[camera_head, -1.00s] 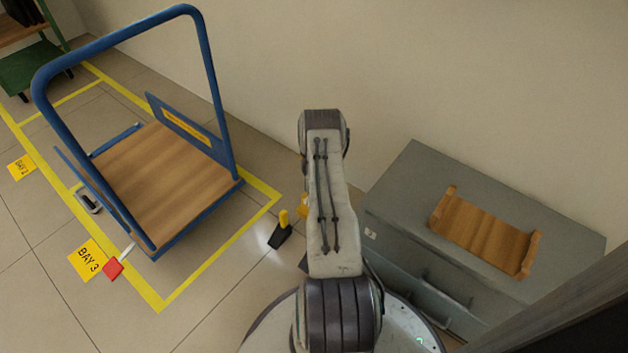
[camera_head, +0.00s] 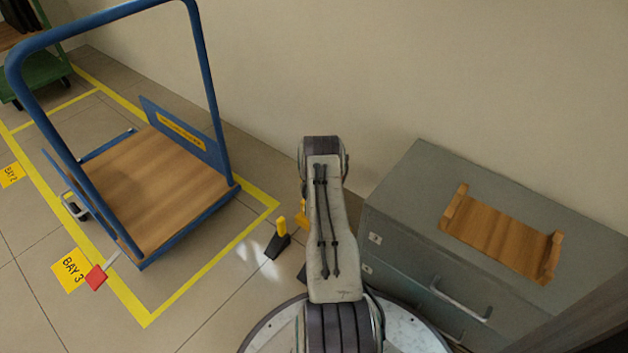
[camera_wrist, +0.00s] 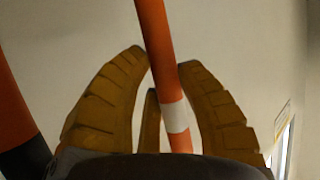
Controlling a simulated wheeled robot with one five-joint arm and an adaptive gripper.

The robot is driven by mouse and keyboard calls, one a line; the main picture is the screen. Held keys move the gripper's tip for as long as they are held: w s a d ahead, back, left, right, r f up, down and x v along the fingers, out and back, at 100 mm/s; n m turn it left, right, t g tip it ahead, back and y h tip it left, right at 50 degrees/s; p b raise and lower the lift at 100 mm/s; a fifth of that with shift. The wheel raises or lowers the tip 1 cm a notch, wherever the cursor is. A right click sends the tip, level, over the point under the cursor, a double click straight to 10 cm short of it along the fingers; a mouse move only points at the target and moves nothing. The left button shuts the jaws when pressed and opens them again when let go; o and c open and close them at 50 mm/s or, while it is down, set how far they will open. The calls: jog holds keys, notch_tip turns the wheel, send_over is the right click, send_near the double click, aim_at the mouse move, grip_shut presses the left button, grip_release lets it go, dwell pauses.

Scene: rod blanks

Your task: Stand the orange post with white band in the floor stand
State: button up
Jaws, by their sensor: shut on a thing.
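The orange post with white band (camera_wrist: 153,25) shows in the wrist view, running from the top edge down between my fingers, slightly tilted. Its white band (camera_wrist: 175,117) is low between the fingers. My gripper (camera_wrist: 163,58) has yellow-brown ridged fingers on both sides of the post and is shut on it. In the head view my arm hides the gripper and the post. I cannot make out the floor stand in either view.
A blue platform cart (camera_head: 150,195) stands left inside yellow floor lines. A grey drawer cabinet (camera_head: 400,215) with a wooden tray (camera_head: 500,240) is at right. A small black-and-yellow thing (camera_head: 278,243) shows left of my arm. An orange-and-black tube (camera_wrist: 15,115) is at the wrist view's left edge.

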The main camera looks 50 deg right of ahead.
jog(key=shift+f, duration=0.85)
jog(key=o, duration=0.8)
jog(key=shift+f, duration=0.1)
